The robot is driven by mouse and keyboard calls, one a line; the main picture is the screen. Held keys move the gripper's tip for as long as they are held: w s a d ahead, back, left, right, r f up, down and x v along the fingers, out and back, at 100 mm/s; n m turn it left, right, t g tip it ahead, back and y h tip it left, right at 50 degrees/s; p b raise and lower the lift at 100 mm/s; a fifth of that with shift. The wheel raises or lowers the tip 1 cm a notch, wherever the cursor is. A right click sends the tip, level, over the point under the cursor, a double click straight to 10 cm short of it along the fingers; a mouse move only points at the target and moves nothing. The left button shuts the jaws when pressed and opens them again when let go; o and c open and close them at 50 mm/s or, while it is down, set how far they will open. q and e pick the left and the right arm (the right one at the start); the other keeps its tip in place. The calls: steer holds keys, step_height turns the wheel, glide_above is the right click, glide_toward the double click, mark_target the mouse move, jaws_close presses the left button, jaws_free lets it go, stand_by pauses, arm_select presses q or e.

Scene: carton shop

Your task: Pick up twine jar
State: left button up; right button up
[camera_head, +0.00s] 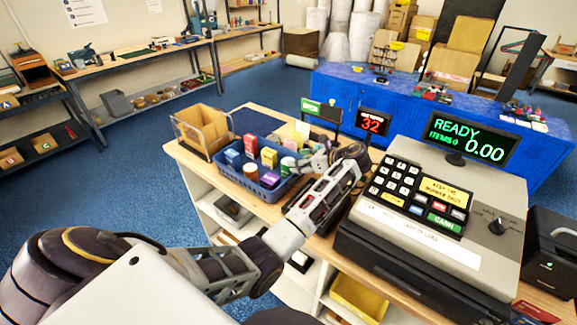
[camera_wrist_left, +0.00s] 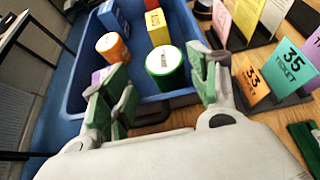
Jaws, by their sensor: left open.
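Two round jars with white lids stand in the blue basket in the left wrist view: a green one (camera_wrist_left: 166,66) and an orange one (camera_wrist_left: 113,47). I cannot read which holds twine. My left gripper (camera_wrist_left: 158,72) is open, its green-padded fingers on either side of the near side of the green jar, with no grip on it. In the head view my left gripper (camera_head: 311,162) is over the right end of the blue basket (camera_head: 236,173), and a white-lidded jar (camera_head: 288,163) shows beside it. My right gripper is not in view.
The basket also holds a red box (camera_head: 251,144), a yellow box (camera_head: 269,157) and a purple box (camera_head: 270,179). Numbered ticket cards (camera_wrist_left: 290,65) stand right of it.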

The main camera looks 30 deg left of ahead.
mark_target(288, 168)
arm_select(q)
steer(key=shift+w+d, duration=0.15)
steer(key=shift+d, duration=0.1)
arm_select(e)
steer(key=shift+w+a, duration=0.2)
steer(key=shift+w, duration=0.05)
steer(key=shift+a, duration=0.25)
arm_select(q)
steer(key=shift+f, duration=0.1)
steer(key=shift+x, duration=1.15)
steer(key=shift+f, duration=0.15)
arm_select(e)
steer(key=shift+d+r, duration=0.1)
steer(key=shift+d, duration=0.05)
arm_select(q)
steer(key=shift+a, duration=0.1)
